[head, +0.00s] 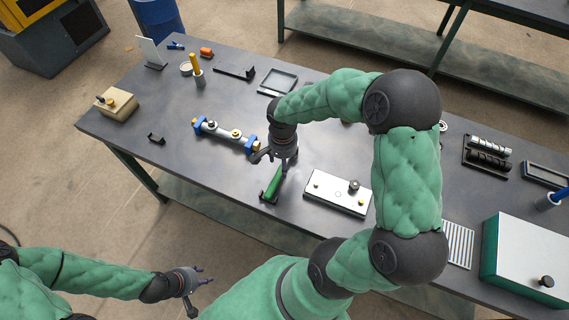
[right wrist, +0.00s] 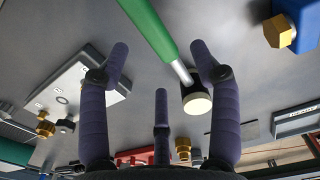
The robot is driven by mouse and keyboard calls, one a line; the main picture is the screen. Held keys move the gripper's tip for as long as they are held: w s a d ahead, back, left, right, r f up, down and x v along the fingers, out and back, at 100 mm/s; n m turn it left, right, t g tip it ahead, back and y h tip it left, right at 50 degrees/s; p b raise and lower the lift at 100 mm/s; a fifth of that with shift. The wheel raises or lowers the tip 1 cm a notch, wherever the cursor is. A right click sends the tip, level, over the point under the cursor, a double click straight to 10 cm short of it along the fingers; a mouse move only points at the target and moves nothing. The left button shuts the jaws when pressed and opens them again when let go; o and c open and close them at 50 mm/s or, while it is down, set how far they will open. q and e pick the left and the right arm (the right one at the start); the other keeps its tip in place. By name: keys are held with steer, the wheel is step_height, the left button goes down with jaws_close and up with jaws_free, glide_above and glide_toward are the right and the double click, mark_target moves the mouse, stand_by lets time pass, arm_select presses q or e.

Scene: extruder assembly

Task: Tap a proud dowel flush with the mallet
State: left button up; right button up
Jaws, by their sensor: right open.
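The mallet's green handle (head: 273,184) lies near the table's front edge. In the right wrist view the handle (right wrist: 150,28) leads to a metal shaft and a dark head with a cream face (right wrist: 197,104). My right gripper (head: 283,160) is open above the mallet's head end, and the head is hidden in the head view. Its spread fingers (right wrist: 160,75) show no grip on the mallet. The pale plate (head: 330,196) lies right of the mallet with small brass pieces and a dark knob on top; I cannot tell which is the proud dowel. My left gripper (head: 195,281) is open and empty off the table's front.
A shaft in blue supports (head: 225,134) lies left of the right gripper. Behind are a tray (head: 278,82) and a black bracket (head: 234,73). A tan box (head: 116,104) stands at the left end. A white-topped green box (head: 525,262) stands at right.

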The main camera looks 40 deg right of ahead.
steer(key=shift+s+f+b, duration=0.1)
steer(key=shift+f+b, duration=0.6)
steer(key=shift+f, duration=2.3)
steer(key=shift+r, duration=0.1)
jaws_close()
